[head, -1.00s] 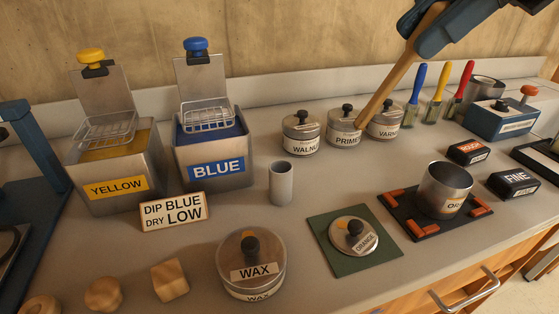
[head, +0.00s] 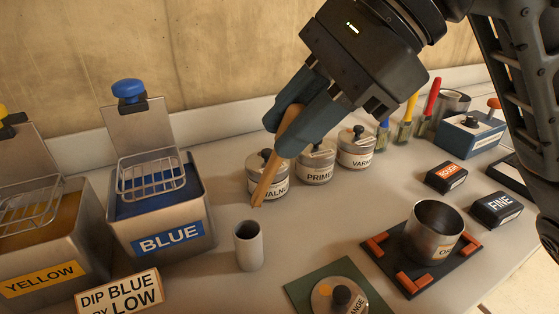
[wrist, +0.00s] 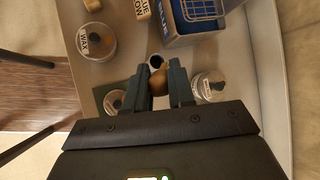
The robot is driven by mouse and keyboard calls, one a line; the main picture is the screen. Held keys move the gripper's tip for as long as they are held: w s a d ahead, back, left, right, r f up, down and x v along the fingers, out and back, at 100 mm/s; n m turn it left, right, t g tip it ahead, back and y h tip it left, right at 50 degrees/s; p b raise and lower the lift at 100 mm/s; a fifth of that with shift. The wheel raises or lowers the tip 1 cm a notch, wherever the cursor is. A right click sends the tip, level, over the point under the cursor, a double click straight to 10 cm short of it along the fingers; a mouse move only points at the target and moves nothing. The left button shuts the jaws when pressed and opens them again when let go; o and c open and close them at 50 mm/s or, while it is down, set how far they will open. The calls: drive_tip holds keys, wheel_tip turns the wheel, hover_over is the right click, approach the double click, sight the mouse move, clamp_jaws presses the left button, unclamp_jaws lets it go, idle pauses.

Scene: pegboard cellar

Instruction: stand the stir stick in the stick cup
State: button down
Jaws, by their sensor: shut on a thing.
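My gripper (head: 297,108) is shut on the wooden stir stick (head: 272,172) and holds it tilted, its lower end down and to the left. The stick cup (head: 248,246), a small light grey cylinder open at the top, stands on the bench below and slightly left of the stick's lower end. The stick's tip is above the cup's rim level in the picture and apart from it. In the wrist view the stick (wrist: 158,86) shows end-on between the fingers (wrist: 166,88), with the cup (wrist: 156,62) just beyond it.
The blue dip tank (head: 160,215) stands left of the cup. Lidded tins, including one marked PRIME (head: 314,165), stand behind. A lid (head: 338,296) lies on a green mat in front.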

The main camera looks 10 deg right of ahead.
drive_tip(key=f, duration=0.1)
drive_tip(key=a+f, duration=0.1)
drive_tip(key=f, duration=0.3)
drive_tip(key=shift+s+a, duration=0.25)
drive_tip(key=shift+s, duration=0.15)
drive_tip(key=shift+f+b, duration=0.65)
drive_tip(key=shift+b, duration=0.3)
drive_tip(key=c, duration=1)
unclamp_jaws()
drive_tip(key=shift+o, duration=0.2)
drive_tip(key=shift+r, duration=0.15)
drive_tip(key=p+v, duration=0.1)
drive_tip(key=v, duration=1.1)
drive_tip(key=shift+r+p, duration=0.4)
drive_tip(key=shift+r, duration=0.1)
